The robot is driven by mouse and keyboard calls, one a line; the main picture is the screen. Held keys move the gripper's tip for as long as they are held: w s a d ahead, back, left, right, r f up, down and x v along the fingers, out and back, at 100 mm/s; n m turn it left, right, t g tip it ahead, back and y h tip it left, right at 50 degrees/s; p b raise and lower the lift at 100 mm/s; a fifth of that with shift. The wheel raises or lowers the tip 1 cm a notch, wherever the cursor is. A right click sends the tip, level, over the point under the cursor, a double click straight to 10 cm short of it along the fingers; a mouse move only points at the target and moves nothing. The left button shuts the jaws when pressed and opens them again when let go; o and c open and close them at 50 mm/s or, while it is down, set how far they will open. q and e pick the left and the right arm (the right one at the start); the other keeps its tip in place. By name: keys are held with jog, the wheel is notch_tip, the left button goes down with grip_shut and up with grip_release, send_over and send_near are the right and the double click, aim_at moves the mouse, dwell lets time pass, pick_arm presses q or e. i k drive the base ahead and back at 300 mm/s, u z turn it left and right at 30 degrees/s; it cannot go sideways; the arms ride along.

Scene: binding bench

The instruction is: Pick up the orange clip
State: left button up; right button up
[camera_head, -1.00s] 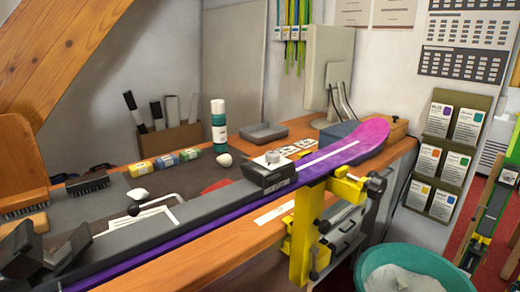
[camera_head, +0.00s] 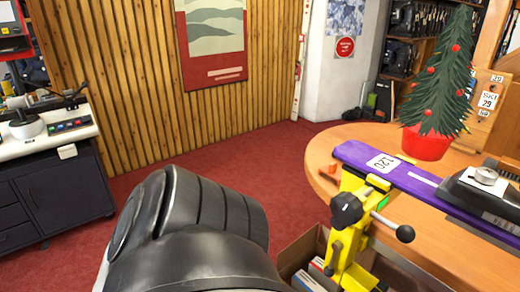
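Neither of my grippers shows. A large dark rounded form fills the bottom middle of the picture and hides the floor behind it. A purple ski (camera_head: 405,177) with a white "120" label lies at the right, along the wooden bench (camera_head: 345,133). A yellow clamp (camera_head: 347,245) with black knobs stands under the ski's near end. A black and grey binding (camera_head: 485,190) sits on the ski at the right edge.
A small Christmas tree in a red pot (camera_head: 426,143) stands on the bench behind the ski. An open cardboard box (camera_head: 303,250) is on the floor beside the clamp. A dark cabinet (camera_head: 55,195) with a white top stands at the left. Red carpet (camera_head: 290,165) lies open between.

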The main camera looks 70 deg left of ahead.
aim_at(330, 171)
jog(key=u, duration=0.65)
jog(key=k, duration=0.9)
jog(key=u, duration=0.4)
jog(key=i, duration=1.15)
jog(key=u, duration=0.7)
